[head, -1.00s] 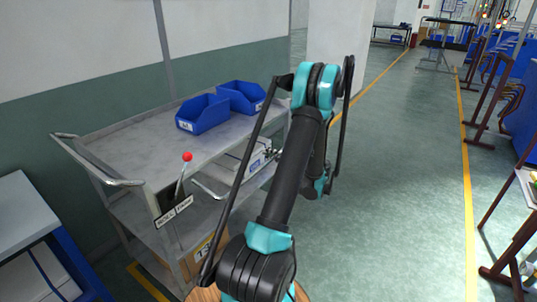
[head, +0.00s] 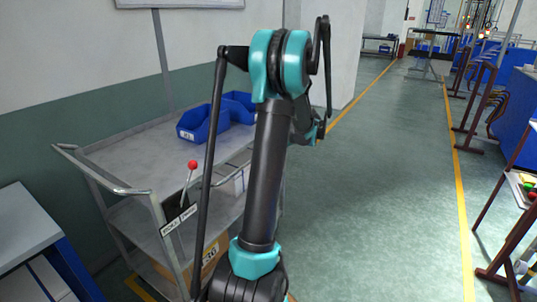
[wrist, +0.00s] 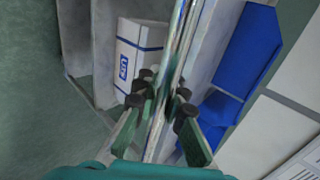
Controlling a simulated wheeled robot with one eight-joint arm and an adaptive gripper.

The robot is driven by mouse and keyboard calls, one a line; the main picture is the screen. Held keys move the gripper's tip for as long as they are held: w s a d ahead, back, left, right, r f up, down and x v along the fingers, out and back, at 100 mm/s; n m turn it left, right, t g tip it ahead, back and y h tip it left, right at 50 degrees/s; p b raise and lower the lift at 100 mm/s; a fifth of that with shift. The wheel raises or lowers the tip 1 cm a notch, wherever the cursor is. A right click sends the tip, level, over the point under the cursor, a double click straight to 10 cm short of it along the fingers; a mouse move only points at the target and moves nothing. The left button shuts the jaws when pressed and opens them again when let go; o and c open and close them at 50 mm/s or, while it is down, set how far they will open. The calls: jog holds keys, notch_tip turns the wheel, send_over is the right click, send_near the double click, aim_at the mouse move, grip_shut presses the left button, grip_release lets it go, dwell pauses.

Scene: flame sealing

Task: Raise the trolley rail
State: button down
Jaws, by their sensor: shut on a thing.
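The grey metal trolley (head: 120,150) stands at the left against the wall, with its pale side rail (head: 228,177) along the near side, partly hidden behind my arm. In the wrist view the shiny rail (wrist: 181,45) runs up the picture between my fingers. My gripper (wrist: 165,92) is shut on the rail, with dark finger pads on both sides of it. In the head view my arm hides the gripper. A lever with a red ball (head: 193,164) stands at the trolley's near corner above a lettered plate.
Blue bins (head: 203,122) sit on the trolley's top shelf, and a white box (wrist: 138,55) lies on a lower one. A cardboard box (head: 214,252) is at the bottom. A grey bench (head: 25,225) is at the left.

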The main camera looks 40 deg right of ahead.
jog(key=w+a+r+g+h, duration=0.3)
jog(key=w+r+g, duration=0.3)
jog(key=w+g, duration=0.2)
jog(key=shift+a, duration=0.15)
dwell(0.5)
jog(key=shift+w, duration=0.1)
jog(key=c, duration=1.6)
grip_release()
jog(key=shift+c, duration=0.2)
